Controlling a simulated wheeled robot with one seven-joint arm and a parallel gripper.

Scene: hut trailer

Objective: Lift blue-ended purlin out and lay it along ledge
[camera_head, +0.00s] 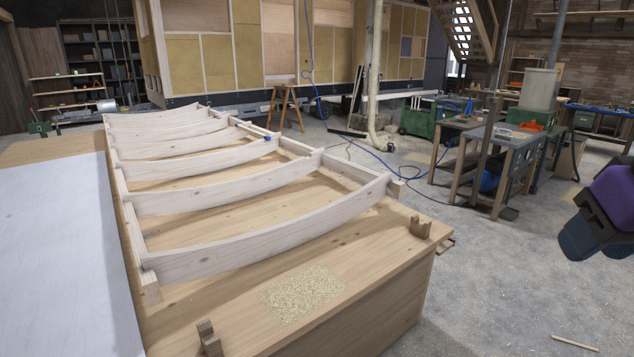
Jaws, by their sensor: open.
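A pale wooden frame with several curved crosspieces lies on a wooden bench. A small blue mark (267,138) shows at the right end of one crosspiece, the blue-ended purlin (195,166), which sits between the frame's side rails. Its far-side faces are hidden. The bare front strip of the bench, apparently the ledge (236,325), runs in front of the nearest crosspiece, with a notched wooden block at its left (209,338) and another at its right (420,228). My gripper (588,245), dark blue below a purple link, hangs at the right edge, open, well away from the frame.
A patch of sawdust (302,293) lies on the front strip. A white sheet (65,260) covers the bench's left side. Workbenches (497,150) with tools stand behind at right. A blue hose crosses the floor. The concrete floor (500,270) right of the bench is mostly clear.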

